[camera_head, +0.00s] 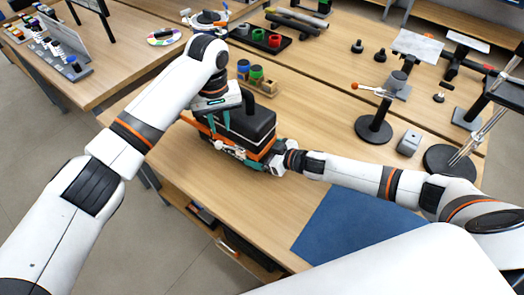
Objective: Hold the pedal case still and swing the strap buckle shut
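The pedal case (251,127) is a black box with orange trim along its lower edge, standing on the wooden table. My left gripper (222,123) points down onto the left part of the case; teal finger parts show against it. Whether its fingers are open or closed cannot be made out. My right gripper (270,160) reaches in from the right, low at the front right corner of the case. Its fingertips are too small and too hidden to read. Teal and grey parts (232,151) line the case's front; I cannot tell which is the strap buckle.
A blue mat (352,224) lies at the front right. A dark round stand (374,129) and a grey block (409,142) stand to the right. Bare tabletop lies between.

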